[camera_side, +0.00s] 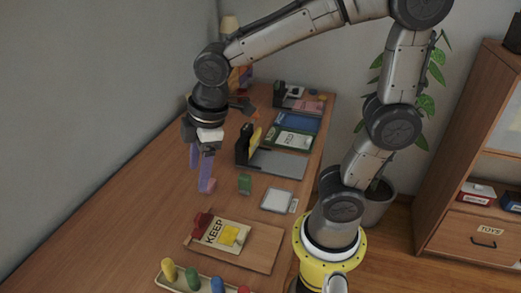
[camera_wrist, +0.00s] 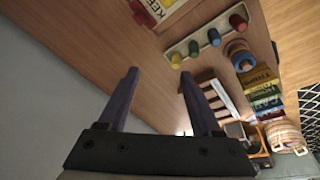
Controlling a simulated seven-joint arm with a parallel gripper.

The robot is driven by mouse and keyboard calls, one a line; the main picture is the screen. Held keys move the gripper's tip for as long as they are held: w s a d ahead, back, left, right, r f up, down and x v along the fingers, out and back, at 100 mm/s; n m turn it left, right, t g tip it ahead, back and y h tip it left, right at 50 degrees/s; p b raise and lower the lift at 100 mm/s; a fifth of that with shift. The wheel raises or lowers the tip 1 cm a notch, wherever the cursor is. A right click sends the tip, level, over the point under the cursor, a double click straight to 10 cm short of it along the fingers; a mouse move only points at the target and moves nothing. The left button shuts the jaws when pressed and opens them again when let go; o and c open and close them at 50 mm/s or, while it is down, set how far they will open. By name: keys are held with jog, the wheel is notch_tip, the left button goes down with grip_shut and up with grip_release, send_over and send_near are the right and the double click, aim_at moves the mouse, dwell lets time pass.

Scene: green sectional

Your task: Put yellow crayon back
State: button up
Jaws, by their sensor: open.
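A holder (camera_side: 180,285) at the front of the desk carries yellow (camera_side: 168,270), green (camera_side: 191,280), blue (camera_side: 217,285) and red crayon-like pegs; it also shows in the wrist view (camera_wrist: 204,37), with the yellow peg (camera_wrist: 176,60) at its near end. Another yellow piece (camera_side: 231,236) lies on the KEEP card (camera_side: 214,231); I cannot tell which yellow thing is the crayon. My gripper (camera_side: 203,187) points down above the left part of the desk, behind the card and apart from both. Its purple fingers (camera_wrist: 157,76) are open with nothing between them.
A red clip (camera_side: 201,222) sits at the card's end on a wooden board (camera_side: 262,248). A green block (camera_side: 244,184) and a pale square pad (camera_side: 277,200) stand right of my gripper. Trays and a black bookend (camera_side: 243,147) fill the back. The left desk strip is clear.

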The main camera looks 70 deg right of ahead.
jog(key=s+d+r+m+t, duration=0.2)
jog(key=s+d+m, duration=0.4)
jog(key=s+m, duration=0.3)
jog(key=shift+s+d+r+t+h, duration=0.15)
jog(key=shift+s+r+t+h, duration=0.25)
jog(key=shift+s, duration=0.8)
